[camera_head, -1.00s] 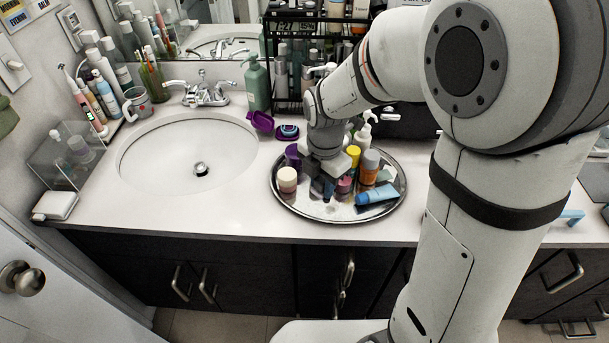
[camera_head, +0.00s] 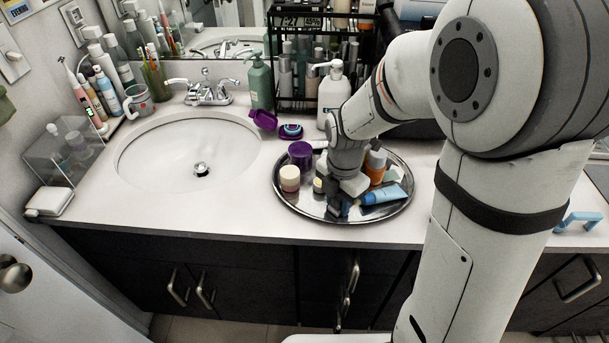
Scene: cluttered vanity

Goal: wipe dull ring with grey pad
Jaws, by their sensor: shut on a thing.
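A round silver tray (camera_head: 300,208) stands on the counter right of the sink. My gripper (camera_head: 341,206) points down over the front middle of the tray, among small bottles and jars. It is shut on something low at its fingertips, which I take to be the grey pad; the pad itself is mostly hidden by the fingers. I cannot make out a dull ring; that part of the tray is covered by my gripper and its reflections.
On the tray, a cream-lidded jar (camera_head: 290,179) and purple jar (camera_head: 300,154) stand left of my gripper. An orange bottle (camera_head: 376,168) and blue tube (camera_head: 384,195) are close on its right. A white pump bottle (camera_head: 333,92) stands behind. The sink (camera_head: 190,160) lies left.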

